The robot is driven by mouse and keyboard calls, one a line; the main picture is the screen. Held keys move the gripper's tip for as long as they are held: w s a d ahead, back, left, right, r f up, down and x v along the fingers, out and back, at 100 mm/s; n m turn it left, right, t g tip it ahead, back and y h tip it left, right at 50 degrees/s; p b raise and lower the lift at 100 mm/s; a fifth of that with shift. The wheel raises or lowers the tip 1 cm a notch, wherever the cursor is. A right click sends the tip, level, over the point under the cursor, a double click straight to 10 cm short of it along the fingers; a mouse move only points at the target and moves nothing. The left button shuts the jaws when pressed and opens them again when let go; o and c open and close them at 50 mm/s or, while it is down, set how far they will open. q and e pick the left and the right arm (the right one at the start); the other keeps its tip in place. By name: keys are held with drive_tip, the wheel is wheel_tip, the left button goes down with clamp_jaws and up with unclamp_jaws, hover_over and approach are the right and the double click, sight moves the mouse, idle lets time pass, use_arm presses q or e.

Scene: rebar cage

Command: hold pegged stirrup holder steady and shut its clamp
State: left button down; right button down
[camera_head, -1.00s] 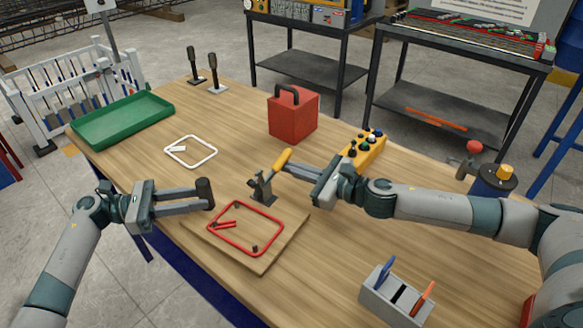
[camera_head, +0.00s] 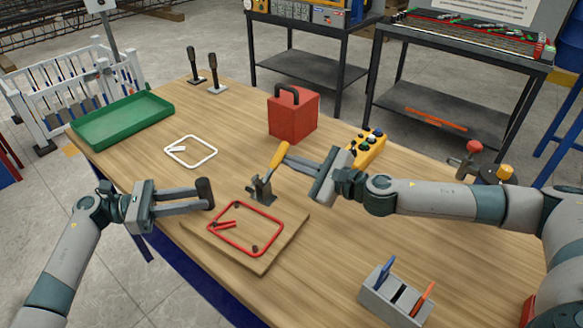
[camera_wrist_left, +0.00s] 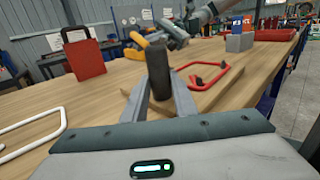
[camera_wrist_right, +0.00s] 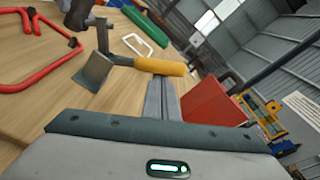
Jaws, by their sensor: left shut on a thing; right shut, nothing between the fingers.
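The stirrup holder is a wooden board (camera_head: 262,262) on the table, carrying a bent red stirrup (camera_head: 262,249) among dark pegs. A grey toggle clamp (camera_head: 263,190) stands at its back edge, its orange handle (camera_head: 280,155) slanting up to the right. My left gripper (camera_head: 205,194) is shut on a dark upright grip (camera_wrist_left: 158,72) at the board's left side. My right gripper (camera_head: 287,158) is shut and empty, its fingertips beside the orange handle. In the right wrist view the handle (camera_wrist_right: 160,66) lies right at the fingertips; I cannot tell whether they touch.
A red block with a handle (camera_head: 293,115) and a yellow button box (camera_head: 368,150) stand behind my right gripper. A white stirrup (camera_head: 208,163) and a green tray (camera_head: 122,119) lie to the left. A grey tool holder (camera_head: 392,302) stands at the front right.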

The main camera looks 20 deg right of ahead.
sight(282, 153)
drive_tip(key=shift+s+a+r+n, duration=0.1)
drive_tip(key=shift+r+n, duration=0.3)
drive_tip(key=shift+n, duration=0.05)
drive_tip(key=shift+s+a+r+n, duration=0.1)
drive_tip(key=shift+r+n, duration=0.3)
drive_tip(key=shift+n, duration=0.05)
drive_tip(key=shift+s+a+r+n+t, duration=0.3)
drive_tip(key=shift+a+r+n, duration=0.1)
drive_tip(key=shift+r, duration=0.15)
drive_tip(key=shift+s+a+r, duration=0.6)
drive_tip(key=shift+a+r, duration=0.15)
drive_tip(key=shift+a, duration=0.05)
drive_tip(key=shift+s+a+r, duration=0.6)
drive_tip(key=shift+a+r, duration=0.1)
drive_tip(key=shift+a, duration=0.1)
drive_tip(key=shift+s+a+r, duration=0.15)
drive_tip(key=shift+s+a, duration=0.15)
drive_tip(key=shift+a, duration=0.1)
drive_tip(key=shift+s+a, duration=0.2)
